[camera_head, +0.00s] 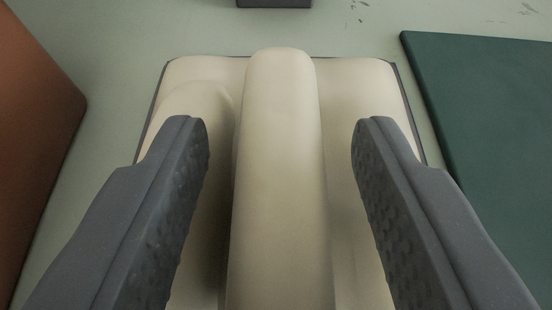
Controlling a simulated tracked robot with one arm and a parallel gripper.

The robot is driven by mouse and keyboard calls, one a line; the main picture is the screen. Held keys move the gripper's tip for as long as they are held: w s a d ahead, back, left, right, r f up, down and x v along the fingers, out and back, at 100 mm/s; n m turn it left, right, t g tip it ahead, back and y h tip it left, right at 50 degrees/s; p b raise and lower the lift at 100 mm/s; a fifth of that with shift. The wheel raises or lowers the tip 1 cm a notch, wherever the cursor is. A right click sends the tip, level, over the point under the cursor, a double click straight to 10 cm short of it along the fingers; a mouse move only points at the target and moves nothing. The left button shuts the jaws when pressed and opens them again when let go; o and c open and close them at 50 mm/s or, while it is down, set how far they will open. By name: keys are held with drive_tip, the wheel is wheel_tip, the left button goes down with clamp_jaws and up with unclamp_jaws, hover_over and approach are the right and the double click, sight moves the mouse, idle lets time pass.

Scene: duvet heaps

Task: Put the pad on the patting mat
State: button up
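A cream, padded thing, which I take to be the pad (283,170), lies below my gripper (280,140). A long rounded ridge runs up its middle between my two fingers. My gripper is open, with a visible gap between each dark grey finger and the ridge. The cream padding rests on a dark-edged base (159,95), seen only as a thin rim. A dark green flat mat (485,120) lies at the right, cut off by the frame; I cannot tell whether it is the patting mat. The near end of the pad is out of view.
A brown-orange object (35,130) stands at the left edge, partly cut off. A dark grey object (274,3) shows at the top middle. The pale green surface (180,30) is bare behind the pad and in strips on both sides.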

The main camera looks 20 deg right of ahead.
drive_tip(key=p+v, duration=0.2)
drive_tip(key=v, duration=0.9)
drive_tip(key=shift+w+r, duration=0.15)
drive_tip(key=shift+s+a+r+p, duration=0.2)
drive_tip(key=shift+s+p, duration=0.1)
drive_tip(key=shift+s, duration=0.3)
